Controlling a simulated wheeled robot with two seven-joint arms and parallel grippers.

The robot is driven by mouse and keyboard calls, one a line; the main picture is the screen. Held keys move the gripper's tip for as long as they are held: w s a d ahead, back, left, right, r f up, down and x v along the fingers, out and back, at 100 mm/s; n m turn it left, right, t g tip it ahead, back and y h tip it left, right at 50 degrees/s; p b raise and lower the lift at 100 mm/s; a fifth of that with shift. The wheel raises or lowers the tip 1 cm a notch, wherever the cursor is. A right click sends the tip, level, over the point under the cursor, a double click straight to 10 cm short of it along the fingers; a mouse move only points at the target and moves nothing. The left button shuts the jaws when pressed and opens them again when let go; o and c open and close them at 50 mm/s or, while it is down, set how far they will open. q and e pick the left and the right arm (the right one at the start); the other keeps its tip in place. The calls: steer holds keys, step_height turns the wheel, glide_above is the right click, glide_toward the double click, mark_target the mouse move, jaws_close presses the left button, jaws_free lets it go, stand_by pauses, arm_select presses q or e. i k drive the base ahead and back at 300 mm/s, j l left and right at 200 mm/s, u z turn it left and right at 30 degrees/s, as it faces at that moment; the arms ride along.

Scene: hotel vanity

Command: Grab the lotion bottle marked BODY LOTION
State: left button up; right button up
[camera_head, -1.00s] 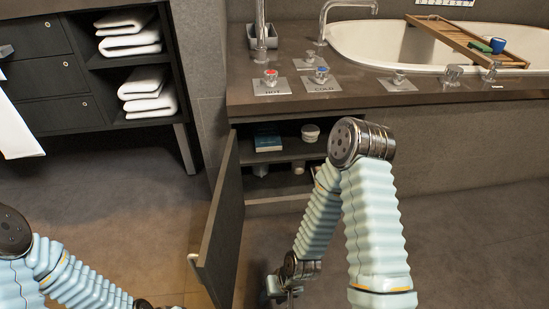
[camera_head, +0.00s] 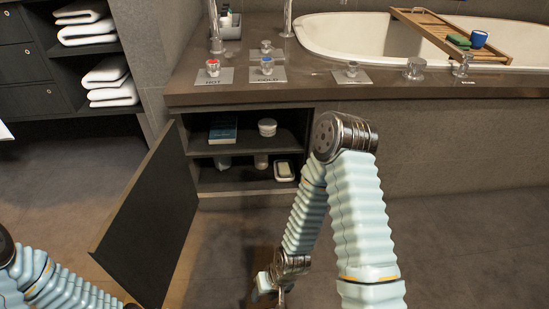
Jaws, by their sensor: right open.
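No label reading BODY LOTION can be made out. Small bottles (camera_head: 225,19) stand in a grey holder on the counter, too small to read. The open cabinet below holds a white jar (camera_head: 267,127) and a blue box or book (camera_head: 223,130) on its upper shelf. Its lower shelf holds a pale upright item (camera_head: 261,161), too small to identify. My right gripper (camera_head: 268,294) is open and empty, low in front of the cabinet and well apart from these things. My left arm shows at the lower left, but its gripper is out of view.
The cabinet door (camera_head: 150,222) stands swung open to the left. A white soap-like item in a dish (camera_head: 284,171) is on the lower shelf. The counter (camera_head: 330,86) carries taps above. A bathtub with a wooden tray (camera_head: 440,30) is behind. Floor at right is clear.

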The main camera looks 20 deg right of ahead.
mark_target(261, 161)
steer(key=l+z, duration=0.2)
steer(key=l, duration=0.55)
steer(key=i+z, duration=0.25)
steer(key=i, duration=0.15)
steer(key=i+j+z, duration=0.2)
steer(key=i+j, duration=0.25)
